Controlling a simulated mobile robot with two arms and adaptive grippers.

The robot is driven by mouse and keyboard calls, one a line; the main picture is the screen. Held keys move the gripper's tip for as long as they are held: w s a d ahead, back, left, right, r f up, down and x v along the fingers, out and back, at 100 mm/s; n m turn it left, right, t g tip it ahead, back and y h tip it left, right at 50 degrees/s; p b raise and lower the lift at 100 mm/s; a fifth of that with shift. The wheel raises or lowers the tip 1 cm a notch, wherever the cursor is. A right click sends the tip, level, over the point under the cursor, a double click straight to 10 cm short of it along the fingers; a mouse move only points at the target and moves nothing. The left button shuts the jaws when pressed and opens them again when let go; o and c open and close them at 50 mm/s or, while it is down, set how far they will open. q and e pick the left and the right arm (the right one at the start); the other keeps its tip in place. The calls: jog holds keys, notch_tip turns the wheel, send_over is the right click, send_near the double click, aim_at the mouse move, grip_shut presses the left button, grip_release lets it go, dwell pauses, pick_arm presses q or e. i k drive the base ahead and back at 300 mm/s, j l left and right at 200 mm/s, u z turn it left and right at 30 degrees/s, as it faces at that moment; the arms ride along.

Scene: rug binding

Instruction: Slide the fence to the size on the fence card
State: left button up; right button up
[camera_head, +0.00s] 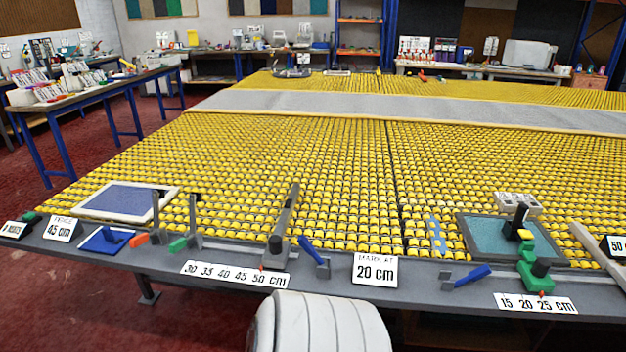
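The fence card (62,229) stands at the front left of the table and reads 45 cm. The fence (288,212) is a long grey bar with a dark knob (276,246), lying over the yellow rollers near the front edge. A small red pointer (262,267) at its base sits above the right part of the scale (235,274), close to the 50. The scale reads 30, 35, 40, 45, 50 cm. A blue lever (312,249) tilts up just right of the fence. Neither of my grippers shows in the head view.
A blue mat in a pale frame (163,205), orange and green clamps (177,244) stand left. A MARK AT 20 cm card (375,271), another blue lever (470,276), a green slider (533,275) and a 15-20-25 cm scale (536,303) stand right.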

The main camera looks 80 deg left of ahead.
aim_at(276, 253)
jog(key=u, duration=2.95)
